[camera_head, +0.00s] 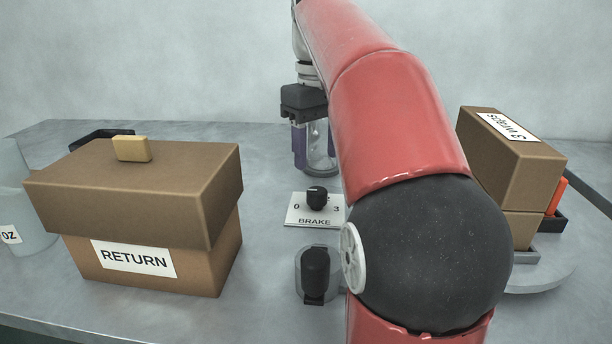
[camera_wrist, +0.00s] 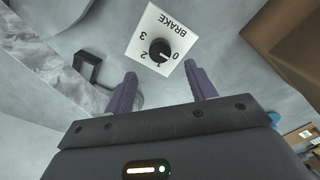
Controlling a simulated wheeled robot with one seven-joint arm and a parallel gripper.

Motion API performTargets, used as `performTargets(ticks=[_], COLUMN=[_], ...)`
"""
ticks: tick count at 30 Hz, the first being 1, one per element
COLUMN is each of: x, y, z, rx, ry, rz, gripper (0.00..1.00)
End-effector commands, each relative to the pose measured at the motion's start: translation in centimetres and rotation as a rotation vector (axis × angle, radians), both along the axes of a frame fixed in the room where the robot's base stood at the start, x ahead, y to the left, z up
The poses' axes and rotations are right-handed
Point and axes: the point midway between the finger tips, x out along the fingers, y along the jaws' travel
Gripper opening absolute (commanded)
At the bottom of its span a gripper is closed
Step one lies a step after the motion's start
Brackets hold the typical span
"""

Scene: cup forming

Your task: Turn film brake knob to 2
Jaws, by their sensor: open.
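The black film brake knob (camera_head: 317,197) stands on a white plate (camera_head: 300,217) marked BRAKE, on the table in the middle of the head view. In the wrist view, the knob (camera_wrist: 160,51) sits among the numbers 0, 1, 2 and 3. Its white mark points towards the 0 to 1 side; the exact setting is hard to tell. My gripper (camera_head: 314,147) is open, with purple fingers, and is above and behind the plate. In the wrist view, my gripper (camera_wrist: 163,82) has its fingers spread below the plate, apart from the knob.
A brown RETURN box (camera_head: 135,260) with a tan block (camera_head: 133,148) on top stands left. A clear cover with a black part (camera_head: 316,268) stands in front of the plate. A clear cylinder (camera_head: 321,160) shows near my fingers. Brown boxes (camera_head: 500,170) stand right.

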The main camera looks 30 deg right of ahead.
Motion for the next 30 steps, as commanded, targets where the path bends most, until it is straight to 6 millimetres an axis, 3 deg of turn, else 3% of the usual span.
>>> performTargets(ticks=[15,26,30], x=[-0.1,0.0,0.0], y=[0.0,0.0,0.0], z=[-7.0,-7.6,-7.6], rx=[-0.001,-0.002,-0.002], ry=[0.000,-0.002,-0.002], rz=[-0.002,-0.001,-0.001], gripper=[0.56,0.56,0.39])
